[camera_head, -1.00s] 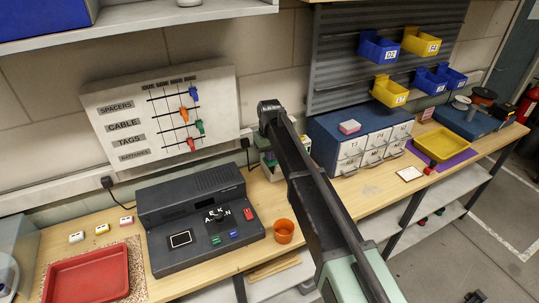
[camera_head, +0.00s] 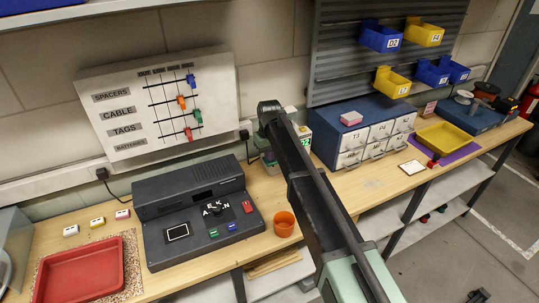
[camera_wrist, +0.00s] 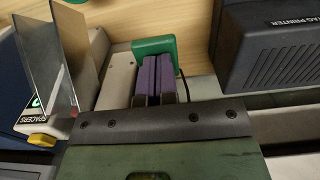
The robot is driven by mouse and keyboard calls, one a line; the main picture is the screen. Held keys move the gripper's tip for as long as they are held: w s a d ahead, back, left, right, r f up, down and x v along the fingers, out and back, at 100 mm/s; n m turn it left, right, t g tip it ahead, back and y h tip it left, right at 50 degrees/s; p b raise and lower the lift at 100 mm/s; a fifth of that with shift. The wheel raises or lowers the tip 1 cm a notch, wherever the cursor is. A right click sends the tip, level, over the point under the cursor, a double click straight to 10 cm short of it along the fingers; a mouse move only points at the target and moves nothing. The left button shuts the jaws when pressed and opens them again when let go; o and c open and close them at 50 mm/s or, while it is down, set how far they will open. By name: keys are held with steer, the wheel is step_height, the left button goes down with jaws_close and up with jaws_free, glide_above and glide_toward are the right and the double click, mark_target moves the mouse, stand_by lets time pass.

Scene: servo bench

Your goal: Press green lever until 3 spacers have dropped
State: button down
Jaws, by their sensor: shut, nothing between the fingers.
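In the wrist view the spacer dispenser (camera_wrist: 118,78) is a pale housing with a "SPACERS" label and a bright metal chute (camera_wrist: 62,50). The green lever (camera_wrist: 154,46) stands out at its side. My gripper (camera_wrist: 155,62) is shut and empty, its purple fingers side by side, with the tips close to the green lever. I cannot tell whether they touch it. In the head view my arm hides most of the dispenser and the gripper itself. No dropped spacers can be made out.
The dark tag printer (camera_wrist: 273,50) stands right of the gripper in the wrist view. In the head view an orange cup (camera_head: 284,224), a keyed console (camera_head: 160,195), a red tray (camera_head: 82,272) and a drawer cabinet (camera_head: 333,127) stand on the bench. A yellow tray (camera_head: 446,150) is farther right.

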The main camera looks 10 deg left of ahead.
step_height(320, 180, up, 14)
steer(key=p, duration=1.4)
steer(key=s+d+f+m+b, duration=0.2)
steer(key=s+d+f+b, duration=0.3)
steer(key=s+d, duration=0.4)
steer(key=s+d+f+m+b, duration=0.3)
steer(key=s+d+f+b, duration=0.3)
steer(key=d, duration=0.8)
steer(key=s+d+f+m+b, duration=0.2)
steer(key=s+d+f+b, duration=0.3)
steer(key=s+d, duration=0.6)
steer(key=shift+s+d+f+m+b, duration=0.3)
steer(key=shift+s+d+f, duration=0.05)
steer(key=shift+s+f, duration=0.05)
